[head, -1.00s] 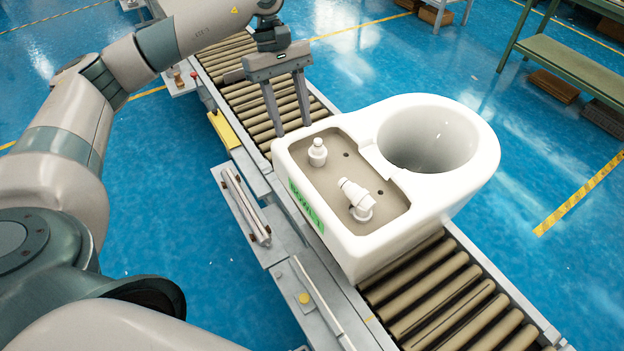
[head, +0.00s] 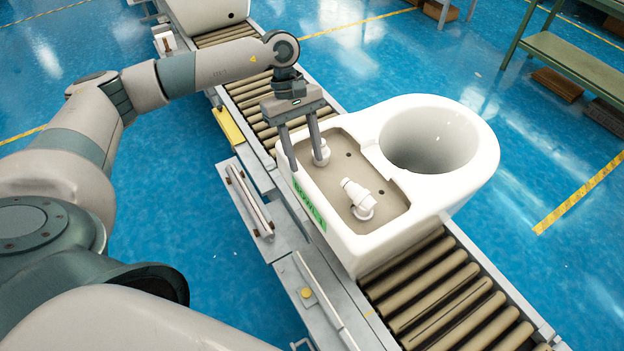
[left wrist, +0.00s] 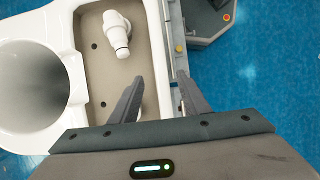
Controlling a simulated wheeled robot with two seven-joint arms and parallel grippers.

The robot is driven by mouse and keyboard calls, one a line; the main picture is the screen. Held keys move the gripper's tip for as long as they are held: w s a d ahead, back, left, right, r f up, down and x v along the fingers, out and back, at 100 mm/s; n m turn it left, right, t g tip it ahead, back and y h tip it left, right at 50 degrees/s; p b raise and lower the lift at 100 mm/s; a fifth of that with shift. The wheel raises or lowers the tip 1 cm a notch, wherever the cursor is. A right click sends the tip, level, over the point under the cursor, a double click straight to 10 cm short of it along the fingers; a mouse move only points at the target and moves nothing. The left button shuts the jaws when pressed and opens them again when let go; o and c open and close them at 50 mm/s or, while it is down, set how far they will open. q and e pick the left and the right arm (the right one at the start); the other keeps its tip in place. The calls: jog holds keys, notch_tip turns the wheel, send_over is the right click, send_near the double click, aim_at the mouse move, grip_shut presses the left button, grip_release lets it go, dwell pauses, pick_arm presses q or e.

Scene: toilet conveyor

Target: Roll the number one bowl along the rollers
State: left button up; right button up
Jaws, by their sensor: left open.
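The number one bowl (head: 440,190) is a white toilet bowl with a green label (head: 309,206) on its side. It rests on the roller conveyor (head: 440,290). Its tan recess holds two white fittings, one of them a lying fitting (head: 357,197). My left gripper (head: 306,164) points down at the bowl's far left corner, with its fingers apart. In the left wrist view, the gripper (left wrist: 161,80) has one finger over the recess of the bowl (left wrist: 75,110) and the other outside its side wall. Contact cannot be told. My right gripper is out of view.
Another white bowl (head: 205,12) sits farther back on the conveyor. Empty rollers lie between the two bowls and in front of the near one. A green bench (head: 570,60) stands at the upper right. Blue floor lies on both sides.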

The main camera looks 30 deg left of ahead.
aim_at(312, 187)
pick_arm(q)
jog(key=p+x, duration=0.3)
jog(key=x, duration=0.5)
jog(key=shift+s+d+f, duration=0.1)
jog(key=shift+d+f, duration=0.05)
jog(key=shift+f, duration=0.35)
jog(key=shift+c, duration=0.7)
grip_shut()
